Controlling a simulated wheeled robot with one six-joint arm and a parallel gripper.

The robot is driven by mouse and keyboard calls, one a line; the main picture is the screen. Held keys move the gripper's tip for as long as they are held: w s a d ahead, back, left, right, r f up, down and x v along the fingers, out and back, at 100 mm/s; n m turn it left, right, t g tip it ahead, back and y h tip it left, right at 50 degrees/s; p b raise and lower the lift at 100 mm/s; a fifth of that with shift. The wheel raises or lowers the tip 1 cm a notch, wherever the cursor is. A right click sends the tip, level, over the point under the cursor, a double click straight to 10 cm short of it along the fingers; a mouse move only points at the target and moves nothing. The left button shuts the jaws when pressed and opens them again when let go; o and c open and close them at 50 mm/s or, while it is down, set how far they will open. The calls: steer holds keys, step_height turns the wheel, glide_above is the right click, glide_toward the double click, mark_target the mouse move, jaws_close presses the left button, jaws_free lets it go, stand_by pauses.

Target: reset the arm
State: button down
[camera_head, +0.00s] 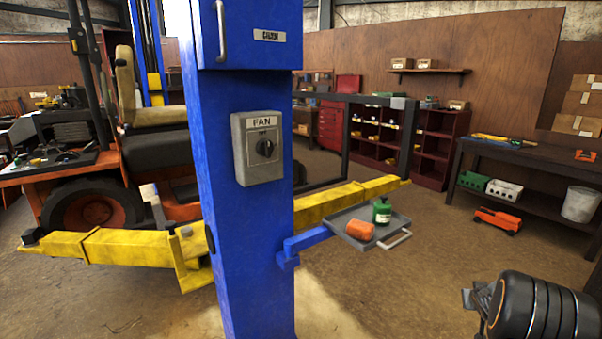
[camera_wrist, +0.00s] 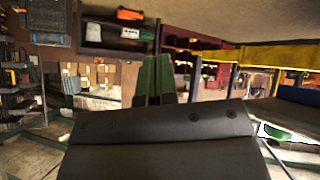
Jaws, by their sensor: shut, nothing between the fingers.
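My gripper (camera_wrist: 155,78) shows in the wrist view as two dark green fingers side by side, close together, beyond the dark wrist housing. It is shut and nothing is seen in it. In the head view only a dark rounded part of my arm (camera_head: 535,306) shows at the bottom right corner; the fingers cannot be made out there. My arm stands apart from the blue lift post and the grey tray. The wrist picture is upside down, with the floor along its top.
The blue post (camera_head: 246,230) carries a FAN switch box (camera_head: 258,148). A grey tray (camera_head: 352,225) on a blue bracket holds an orange item (camera_head: 360,229) and a green bottle (camera_head: 382,210). Yellow lift arms (camera_head: 125,246) extend sideways.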

steer(key=s+a+r+n+g+y+p, duration=0.1)
steer(key=s+a+r, duration=0.4)
steer(key=s+a, duration=0.3)
steer(key=s+a+r+n+g+y+p, duration=0.1)
steer(key=s+a+r, duration=0.5)
steer(key=a, duration=1)
steer(key=s+a+r+n+g+y+p, duration=0.1)
steer(key=s+a+r+g+y+p, duration=0.1)
steer(key=s+a+r, duration=0.3)
steer(key=s+a+y, duration=0.1)
steer(key=s+a, duration=0.3)
steer(key=a, duration=0.3)
steer(key=shift+s+a+r+n, duration=0.3)
steer(key=shift+s, duration=0.05)
